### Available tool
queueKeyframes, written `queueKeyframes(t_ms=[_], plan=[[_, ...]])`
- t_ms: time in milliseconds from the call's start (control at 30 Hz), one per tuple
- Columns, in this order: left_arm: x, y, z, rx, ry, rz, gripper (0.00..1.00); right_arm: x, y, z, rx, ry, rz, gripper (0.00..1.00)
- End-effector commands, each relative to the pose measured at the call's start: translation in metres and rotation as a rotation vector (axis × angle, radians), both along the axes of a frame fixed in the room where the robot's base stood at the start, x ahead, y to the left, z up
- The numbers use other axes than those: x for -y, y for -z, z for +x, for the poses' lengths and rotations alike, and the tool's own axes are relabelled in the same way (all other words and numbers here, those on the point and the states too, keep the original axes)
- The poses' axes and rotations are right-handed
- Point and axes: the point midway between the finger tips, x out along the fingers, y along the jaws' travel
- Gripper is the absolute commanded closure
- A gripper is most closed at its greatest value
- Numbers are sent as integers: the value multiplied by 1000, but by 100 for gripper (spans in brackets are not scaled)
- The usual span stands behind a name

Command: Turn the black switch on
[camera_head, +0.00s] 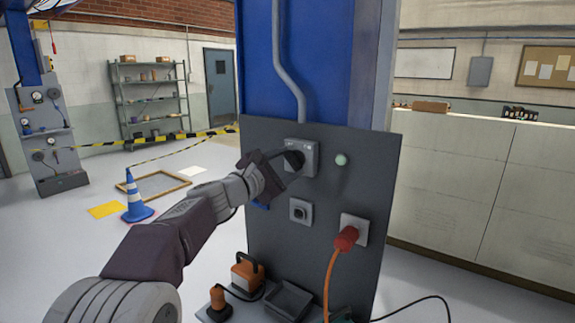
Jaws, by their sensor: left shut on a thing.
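The black switch (295,160) is a dark rotary knob on a grey square box (309,148) near the top of the dark upright panel (271,139). My left gripper (287,163) reaches in from the left and is shut on the knob. Its fingers hide much of the knob, so I cannot tell which way the knob points. A pale green round lamp (341,160) sits to the right of the box. My right gripper is not in view.
Below the switch are a small grey socket (300,211) and a red plug (346,239) with an orange cable. A grey bin (288,300) and an orange tool (247,272) stand at the panel's foot. A blue-white cone (136,200) stands at left.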

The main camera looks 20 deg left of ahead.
Motion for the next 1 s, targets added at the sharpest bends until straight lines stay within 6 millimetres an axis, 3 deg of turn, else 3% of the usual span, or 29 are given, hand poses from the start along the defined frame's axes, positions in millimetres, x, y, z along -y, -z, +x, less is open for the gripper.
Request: queueKeyframes(t_ms=[367,1000], plan=[[-1,4,0,48,1,131,86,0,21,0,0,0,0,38],[-2,1,1,249,-1,689,86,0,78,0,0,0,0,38]])
